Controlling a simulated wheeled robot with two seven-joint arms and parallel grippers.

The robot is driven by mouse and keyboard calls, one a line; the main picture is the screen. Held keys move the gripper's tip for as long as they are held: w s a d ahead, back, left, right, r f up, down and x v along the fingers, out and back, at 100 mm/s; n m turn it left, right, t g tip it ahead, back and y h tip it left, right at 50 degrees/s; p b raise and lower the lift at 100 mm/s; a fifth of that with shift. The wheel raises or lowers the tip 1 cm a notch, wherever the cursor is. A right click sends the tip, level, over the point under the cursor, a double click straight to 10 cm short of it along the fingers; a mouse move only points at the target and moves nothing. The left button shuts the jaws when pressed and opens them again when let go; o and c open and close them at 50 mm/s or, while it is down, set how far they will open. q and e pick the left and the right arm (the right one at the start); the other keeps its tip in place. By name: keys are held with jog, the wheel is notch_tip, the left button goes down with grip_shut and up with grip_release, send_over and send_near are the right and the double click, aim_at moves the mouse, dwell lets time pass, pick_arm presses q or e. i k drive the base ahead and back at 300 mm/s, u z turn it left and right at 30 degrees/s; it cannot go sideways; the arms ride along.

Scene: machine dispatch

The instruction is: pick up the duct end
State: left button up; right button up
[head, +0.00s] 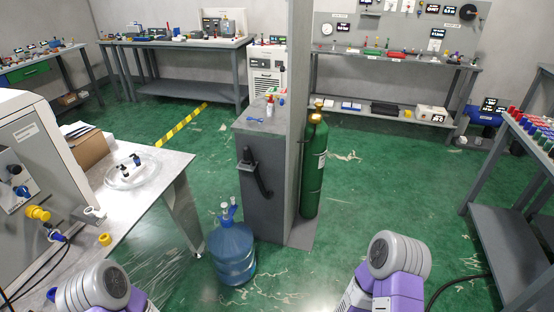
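I cannot tell for sure which thing is the duct end. A black elbow-shaped piece (256,172) hangs against the front side of the grey cabinet (270,205) in the middle. A small white squarish fitting (94,214) shows at the left table's edge, beside the machine (30,150). Only purple and grey links of my arms show, at the bottom left and bottom right. Neither gripper is in view, so I cannot see whether either holds anything.
A blue water jug (233,250) stands on the floor before the cabinet. A green gas cylinder (314,165) stands beside the grey pillar (298,90). The left table (170,185) bears a round clear dish (132,172). Green floor (400,190) is open at centre right.

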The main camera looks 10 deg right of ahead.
aim_at(245, 160)
jog(key=z, duration=0.7)
jog(key=k, duration=1)
jog(key=z, duration=1)
jog(key=i, duration=2)
jog(key=u, duration=2.1)
jog(key=i, duration=1.5)
jog(key=u, duration=1)
jog(key=i, duration=0.8)
jog(key=u, duration=0.05)
